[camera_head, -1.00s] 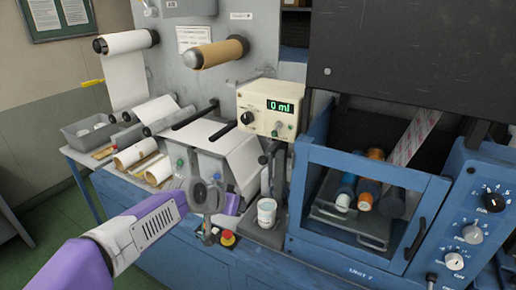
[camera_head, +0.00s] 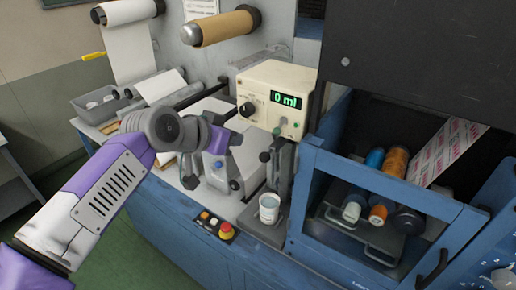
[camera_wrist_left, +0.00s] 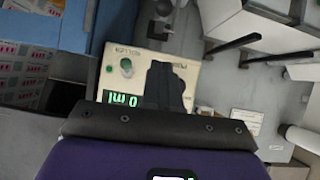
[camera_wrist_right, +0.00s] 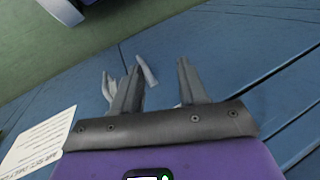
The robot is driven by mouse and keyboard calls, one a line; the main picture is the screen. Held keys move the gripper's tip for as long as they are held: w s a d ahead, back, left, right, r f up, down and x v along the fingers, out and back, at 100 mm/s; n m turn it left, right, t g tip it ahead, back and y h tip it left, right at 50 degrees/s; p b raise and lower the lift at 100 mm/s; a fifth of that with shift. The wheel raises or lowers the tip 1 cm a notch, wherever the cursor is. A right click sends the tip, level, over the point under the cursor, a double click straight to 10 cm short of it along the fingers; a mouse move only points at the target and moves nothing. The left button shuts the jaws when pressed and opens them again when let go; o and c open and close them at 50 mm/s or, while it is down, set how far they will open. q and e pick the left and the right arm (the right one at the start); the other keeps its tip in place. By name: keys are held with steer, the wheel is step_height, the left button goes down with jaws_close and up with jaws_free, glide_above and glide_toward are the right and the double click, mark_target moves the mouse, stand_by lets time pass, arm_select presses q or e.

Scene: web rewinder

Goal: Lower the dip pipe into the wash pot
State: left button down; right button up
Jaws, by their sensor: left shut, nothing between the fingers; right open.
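The wash pot looks to be the small white cup (camera_head: 269,208) on a grey base at the bench's front edge. Directly behind it is a dark upright holder (camera_head: 283,165) with a round black knob (camera_head: 265,156). I cannot clearly make out the dip pipe against this holder. My left gripper (camera_head: 237,139) is shut and empty, left of the holder and higher than the cup. In the left wrist view its dark fingers (camera_wrist_left: 165,82) overlap the cream meter box (camera_wrist_left: 205,75). My right gripper (camera_wrist_right: 157,75) is open and empty, before blue panelling; it is outside the head view.
The meter (camera_head: 272,100) reads 0 ml. A blue-framed enclosure (camera_head: 375,185) with spools stands right of the cup. A red button (camera_head: 226,230) sits on the front edge at left. Paper rolls and a grey bin (camera_head: 98,103) occupy the left bench.

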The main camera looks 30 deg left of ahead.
arm_select(q)
steer(key=s+f+b+x, duration=0.1)
steer(key=f+x, duration=0.1)
steer(key=x, duration=1.1)
steer(key=shift+s+f, duration=0.25)
arm_select(e)
steer(key=shift+w+f, duration=0.1)
steer(key=shift+f, duration=0.5)
